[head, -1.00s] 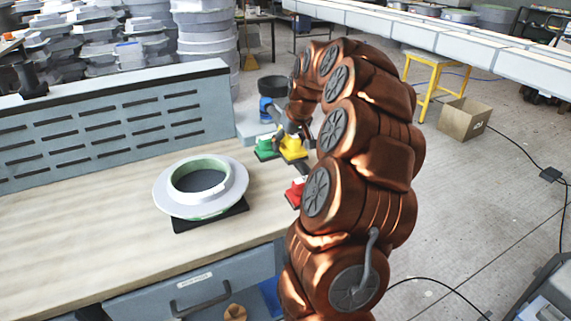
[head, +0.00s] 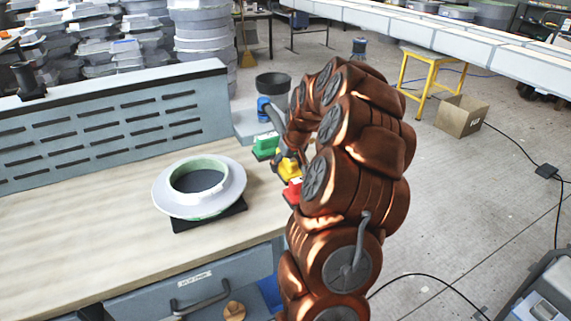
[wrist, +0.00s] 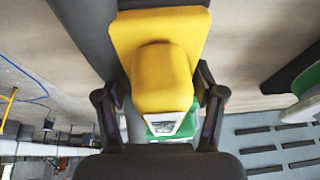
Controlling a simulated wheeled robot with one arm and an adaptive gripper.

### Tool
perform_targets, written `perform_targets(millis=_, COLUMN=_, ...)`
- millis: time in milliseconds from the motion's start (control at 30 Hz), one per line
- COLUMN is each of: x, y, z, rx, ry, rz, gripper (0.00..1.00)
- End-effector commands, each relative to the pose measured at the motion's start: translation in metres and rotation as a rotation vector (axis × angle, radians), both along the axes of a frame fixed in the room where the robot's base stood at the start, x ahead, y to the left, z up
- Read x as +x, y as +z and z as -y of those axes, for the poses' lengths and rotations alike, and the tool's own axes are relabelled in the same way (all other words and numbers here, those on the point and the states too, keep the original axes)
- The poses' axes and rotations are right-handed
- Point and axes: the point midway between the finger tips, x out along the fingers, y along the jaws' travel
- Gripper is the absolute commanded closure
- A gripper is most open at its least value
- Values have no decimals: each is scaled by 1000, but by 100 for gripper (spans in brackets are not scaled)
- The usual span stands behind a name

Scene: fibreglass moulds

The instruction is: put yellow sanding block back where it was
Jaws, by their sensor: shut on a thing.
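The yellow sanding block (head: 288,168) is in my gripper (head: 284,152), near the right end of the workbench. In the wrist view the yellow sanding block (wrist: 160,35) fills the middle, with a finger of my gripper (wrist: 161,92) on each side of its raised grip. A green block (head: 265,146) is just behind and left of it in the head view; part of the green one (wrist: 172,131) shows beyond it in the wrist view. A red block (head: 292,191) is just in front, partly hidden by my arm. Whether the yellow block touches the bench I cannot tell.
A white ring mould (head: 173,201) on a dark base stands on the workbench (head: 60,220) to the left. A blue and dark container (head: 272,95) stands behind the blocks. A slotted panel (head: 110,125) closes the back. The bench's left part is clear.

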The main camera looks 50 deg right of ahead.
Motion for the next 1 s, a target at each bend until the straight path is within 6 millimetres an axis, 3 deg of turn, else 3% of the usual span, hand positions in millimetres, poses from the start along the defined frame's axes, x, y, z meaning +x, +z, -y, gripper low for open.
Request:
perform_targets(millis=33, x=0, y=-3, z=0, rx=0, ry=0, rz=0, gripper=64)
perform_targets(millis=67, x=0, y=-2, z=0, rx=0, ry=0, rz=0, gripper=30)
perform_targets(millis=300, x=0, y=-1, z=0, rx=0, ry=0, rz=0, gripper=7)
perform_targets(millis=733, x=0, y=4, z=0, rx=0, ry=0, rz=1, gripper=7)
perform_targets(millis=1000, x=-14, y=40, z=-2, rx=-3, ry=-1, rz=4, gripper=7)
